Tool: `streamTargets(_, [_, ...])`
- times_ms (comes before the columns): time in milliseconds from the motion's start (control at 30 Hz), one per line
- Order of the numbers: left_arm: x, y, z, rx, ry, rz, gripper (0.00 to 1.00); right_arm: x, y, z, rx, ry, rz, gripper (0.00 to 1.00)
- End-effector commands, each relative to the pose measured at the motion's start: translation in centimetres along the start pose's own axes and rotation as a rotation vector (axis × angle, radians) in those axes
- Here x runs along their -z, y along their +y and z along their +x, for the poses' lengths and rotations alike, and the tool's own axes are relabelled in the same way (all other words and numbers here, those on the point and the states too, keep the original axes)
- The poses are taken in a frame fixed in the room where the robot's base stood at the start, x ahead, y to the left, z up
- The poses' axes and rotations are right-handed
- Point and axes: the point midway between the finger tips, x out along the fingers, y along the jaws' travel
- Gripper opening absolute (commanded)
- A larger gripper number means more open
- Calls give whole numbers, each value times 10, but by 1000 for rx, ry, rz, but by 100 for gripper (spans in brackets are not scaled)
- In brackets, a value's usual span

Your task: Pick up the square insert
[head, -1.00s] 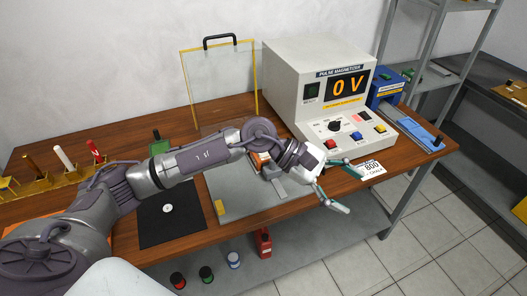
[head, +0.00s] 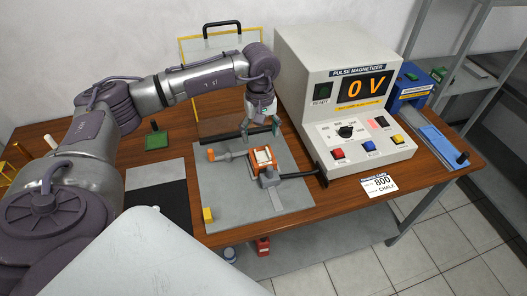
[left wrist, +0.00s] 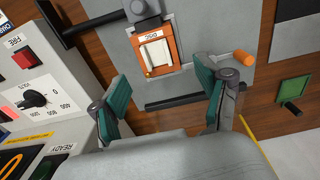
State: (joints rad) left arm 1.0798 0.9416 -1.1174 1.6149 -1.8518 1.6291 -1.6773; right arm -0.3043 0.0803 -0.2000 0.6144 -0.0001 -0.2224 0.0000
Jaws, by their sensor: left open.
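A pale square piece, which looks like the square insert (head: 263,156), sits in an orange block (head: 251,151) on the grey plate (head: 230,203). In the left wrist view the insert (left wrist: 155,52) lies inside the orange frame (left wrist: 172,59), below a white label. My left gripper (head: 260,128) is open and empty, above and just behind the orange block. In the left wrist view its two green-padded fingers (left wrist: 160,92) stand apart, with the insert beyond them toward the top of the picture. My right gripper is not in view.
The pulse magnetizer (head: 332,75), reading 0 V, stands close right of the block. A black bar (head: 235,139) lies behind it; an orange-ended handle (head: 212,155) sticks out left. A clear yellow-edged panel (head: 190,53) stands behind. A small yellow block (head: 207,215) sits at the plate's front left.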

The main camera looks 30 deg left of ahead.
Motion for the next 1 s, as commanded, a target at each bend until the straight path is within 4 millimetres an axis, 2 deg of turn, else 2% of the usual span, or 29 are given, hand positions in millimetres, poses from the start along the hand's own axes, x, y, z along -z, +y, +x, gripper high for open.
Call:
streamTargets(33, [-1,0,8,3,-3,-1,75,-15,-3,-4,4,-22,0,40])
streamTargets(100, [-1,1,18,1,-3,0,75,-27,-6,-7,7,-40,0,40])
streamTargets(167, [0,1,24,-1,-2,0,75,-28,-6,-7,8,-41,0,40])
streamTargets(267, [0,1,30,-1,-2,0,75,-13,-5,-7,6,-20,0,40])
streamTargets(400, [1,2,43,2,-4,0,75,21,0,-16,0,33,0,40])
streamTargets(500, [3,4,58,0,-5,-1,75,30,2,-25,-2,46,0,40])
streamTargets(700, [3,4,81,-1,-3,0,75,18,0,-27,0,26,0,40])
streamTargets(933, [4,4,83,-3,-2,0,75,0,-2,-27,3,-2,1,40])
streamTargets(1000, [4,4,83,-3,-2,0,65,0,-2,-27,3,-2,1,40])
